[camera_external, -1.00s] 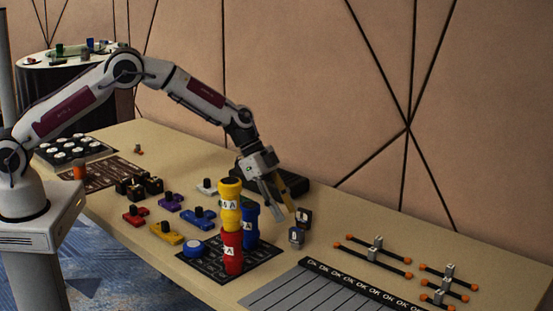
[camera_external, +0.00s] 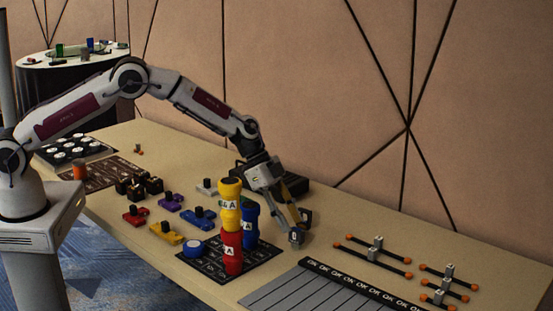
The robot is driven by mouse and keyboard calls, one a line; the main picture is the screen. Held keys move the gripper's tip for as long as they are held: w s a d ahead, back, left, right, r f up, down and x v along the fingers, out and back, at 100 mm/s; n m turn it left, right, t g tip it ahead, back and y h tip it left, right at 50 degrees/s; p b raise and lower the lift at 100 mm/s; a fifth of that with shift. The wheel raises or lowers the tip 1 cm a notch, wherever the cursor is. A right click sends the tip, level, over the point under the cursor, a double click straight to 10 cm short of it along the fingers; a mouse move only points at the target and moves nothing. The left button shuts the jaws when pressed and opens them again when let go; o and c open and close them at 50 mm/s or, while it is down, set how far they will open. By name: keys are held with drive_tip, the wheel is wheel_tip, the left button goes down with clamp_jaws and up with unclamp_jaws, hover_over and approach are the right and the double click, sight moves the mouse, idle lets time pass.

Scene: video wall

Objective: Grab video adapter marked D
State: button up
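A small grey adapter block (camera_external: 296,238) sits on the table to the right of the stacked cylinders; a mark on it is too small to read. A dark block (camera_external: 306,217) shows just behind it, partly hidden by my gripper. My gripper (camera_external: 298,219) points down at these two blocks, its fingers apart. The near finger ends close above the grey block; the far finger is by the dark block. I cannot tell whether either finger touches a block, and I see nothing lifted.
Yellow, red and blue cylinders (camera_external: 231,225) stand tall on a black mat (camera_external: 213,269), close to the left of my gripper. A black case (camera_external: 296,186) lies behind it. A striped "OK" board (camera_external: 312,292) is in front.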

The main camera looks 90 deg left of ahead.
sight(295, 229)
drive_tip(key=shift+x, duration=2.3)
drive_tip(key=shift+r, duration=0.15)
clamp_jaws()
